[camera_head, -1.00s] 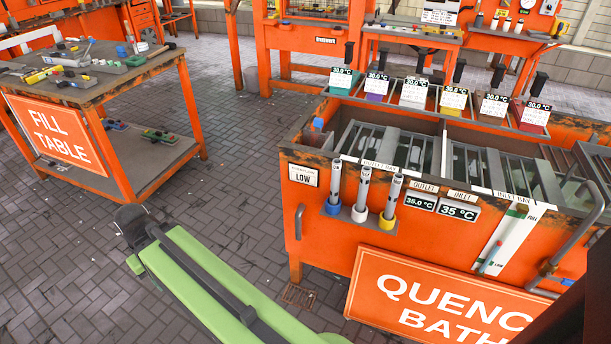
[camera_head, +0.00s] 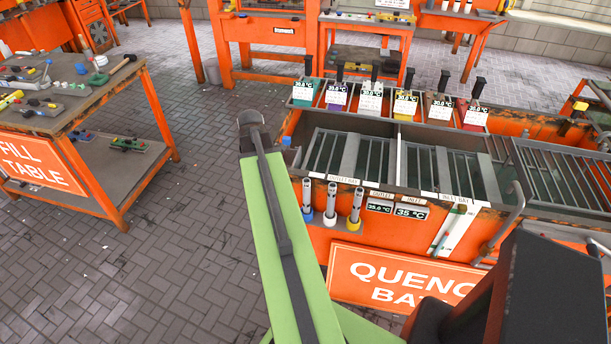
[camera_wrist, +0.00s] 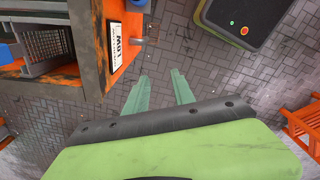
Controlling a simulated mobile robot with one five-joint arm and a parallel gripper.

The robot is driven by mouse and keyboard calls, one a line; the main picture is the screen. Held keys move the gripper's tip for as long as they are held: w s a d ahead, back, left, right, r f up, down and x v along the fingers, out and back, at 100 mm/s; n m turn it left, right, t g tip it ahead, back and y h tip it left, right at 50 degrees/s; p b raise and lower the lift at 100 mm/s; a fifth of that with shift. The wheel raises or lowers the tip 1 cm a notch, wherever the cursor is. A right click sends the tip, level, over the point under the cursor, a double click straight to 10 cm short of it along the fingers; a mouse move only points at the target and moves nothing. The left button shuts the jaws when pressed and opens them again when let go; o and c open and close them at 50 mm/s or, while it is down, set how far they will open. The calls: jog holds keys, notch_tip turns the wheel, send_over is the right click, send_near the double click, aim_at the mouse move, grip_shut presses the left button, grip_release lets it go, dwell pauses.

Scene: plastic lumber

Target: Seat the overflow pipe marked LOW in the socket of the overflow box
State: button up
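Three pale overflow pipes stand in a rack on the bath's front: one with a blue collar (camera_head: 307,200), one with a white collar (camera_head: 331,204), one with a yellow collar (camera_head: 356,207). I cannot read which is marked LOW. A LOW plate (camera_wrist: 118,45) is on the bath corner in the wrist view; my arm covers that area in the head view. A blue part (camera_head: 286,142) shows at the bath's left corner; the overflow box socket is not clearly visible. My gripper (camera_wrist: 160,76) is open and empty, above the floor beside that corner.
The orange quench bath (camera_head: 320,240) has several coloured tags along its back and a sign (camera_head: 400,280) in front. The fill table (camera_head: 60,130) with tools stands left. Paved floor between them is clear. A dark machine (camera_wrist: 245,20) is top right in the wrist view.

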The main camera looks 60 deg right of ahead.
aim_at(307, 194)
jog(key=s+d+r+n+p, duration=0.3)
jog(key=s+d+r+p, duration=0.2)
jog(key=s+d+r, duration=0.45)
jog(key=f+b, duration=0.6)
jog(key=s+d+f+b, duration=0.1)
jog(key=f+b, duration=0.5)
jog(key=f, duration=0.1)
jog(key=s+f+b, duration=0.1)
jog(key=f+b, duration=0.5)
jog(key=shift+d+f, duration=0.25)
jog(key=shift+f, duration=0.15)
jog(key=shift+r, duration=0.15)
grip_shut()
